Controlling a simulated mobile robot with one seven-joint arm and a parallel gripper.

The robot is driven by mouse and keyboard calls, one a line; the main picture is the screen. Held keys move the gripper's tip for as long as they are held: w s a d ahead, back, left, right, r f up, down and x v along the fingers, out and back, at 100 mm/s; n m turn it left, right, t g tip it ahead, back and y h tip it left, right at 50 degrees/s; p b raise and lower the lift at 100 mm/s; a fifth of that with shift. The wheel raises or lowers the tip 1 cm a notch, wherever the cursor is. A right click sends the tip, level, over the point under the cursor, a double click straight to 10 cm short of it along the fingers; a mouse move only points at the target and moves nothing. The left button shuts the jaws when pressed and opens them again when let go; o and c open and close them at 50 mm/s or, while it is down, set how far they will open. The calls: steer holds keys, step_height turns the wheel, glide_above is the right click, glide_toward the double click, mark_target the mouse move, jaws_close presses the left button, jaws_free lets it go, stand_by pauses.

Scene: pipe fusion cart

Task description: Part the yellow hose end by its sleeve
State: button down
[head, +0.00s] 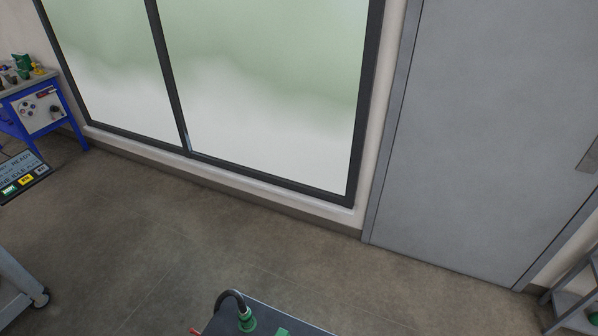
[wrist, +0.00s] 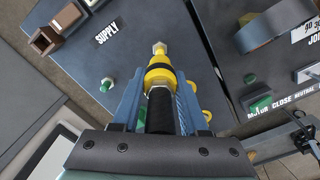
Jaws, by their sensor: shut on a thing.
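In the wrist view, the yellow hose end (wrist: 159,74) with its dark band sits between the fingers of my gripper (wrist: 159,84). The gripper is shut on it. A black hose (wrist: 160,112) runs back from it between the fingers. A pale metal fitting (wrist: 159,48) shows at its far end, against the dark panel marked SUPPLY. I cannot tell whether the yellow end is still joined to that fitting. My gripper is not in the head view.
A green fitting (wrist: 107,85) stands on the panel left of the fingers. A dark panel with green parts (wrist: 262,104) lies to the right. The head view shows a cart top with a green hose end (head: 246,319), a blue bench (head: 40,110) and open floor (head: 150,240).

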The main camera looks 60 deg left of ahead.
steer(key=shift+r+p, duration=3.35)
steer(key=shift+r, duration=0.1)
steer(key=shift+f, duration=0.15)
